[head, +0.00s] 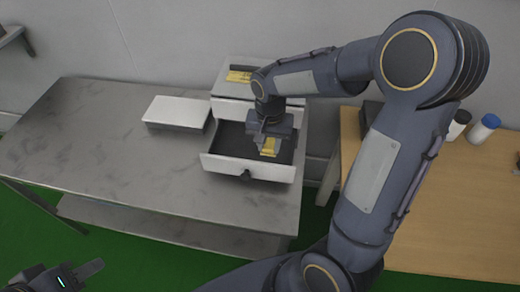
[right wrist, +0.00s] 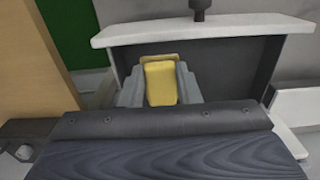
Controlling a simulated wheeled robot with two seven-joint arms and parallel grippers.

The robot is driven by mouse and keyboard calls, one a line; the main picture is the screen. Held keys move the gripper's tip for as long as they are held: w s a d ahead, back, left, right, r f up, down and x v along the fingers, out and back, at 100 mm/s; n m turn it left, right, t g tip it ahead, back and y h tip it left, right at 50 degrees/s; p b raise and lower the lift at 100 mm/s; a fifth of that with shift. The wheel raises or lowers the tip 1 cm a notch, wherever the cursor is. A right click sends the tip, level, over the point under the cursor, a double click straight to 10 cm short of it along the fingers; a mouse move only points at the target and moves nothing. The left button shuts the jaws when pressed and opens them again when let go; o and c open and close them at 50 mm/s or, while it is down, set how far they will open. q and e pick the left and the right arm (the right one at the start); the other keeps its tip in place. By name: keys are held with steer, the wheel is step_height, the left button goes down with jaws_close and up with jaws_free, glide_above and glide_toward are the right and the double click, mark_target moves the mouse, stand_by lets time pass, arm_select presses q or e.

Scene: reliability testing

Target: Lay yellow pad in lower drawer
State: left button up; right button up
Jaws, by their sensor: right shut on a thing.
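The yellow pad (head: 269,147) is held between the fingers of my right gripper (head: 267,140), which is shut on it. In the right wrist view the pad (right wrist: 160,84) stands upright between the two grey fingers. The lower drawer (head: 240,168) of the small white cabinet is pulled open, with a dark inside and a black knob on its front. The pad is over or inside the open drawer; whether it touches the bottom is not clear. My left gripper (head: 82,274) is at the bottom left, away from the drawer; its jaw opening cannot be made out.
The cabinet stands on a grey metal table (head: 90,130). A flat white box (head: 177,112) lies left of it. Another yellow item (head: 239,76) is on the cabinet top. A wooden table (head: 450,210) on the right holds a blue-capped bottle (head: 484,128). The metal table's left side is clear.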

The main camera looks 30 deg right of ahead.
glide_above(261, 160)
step_height(261, 160, down, 4)
steer(key=shift+s+f, duration=0.1)
steer(key=shift+f, duration=1.7)
steer(key=shift+f, duration=0.25)
steer(key=o, duration=1)
steer(key=shift+c, duration=0.2)
steer(key=shift+r, duration=0.1)
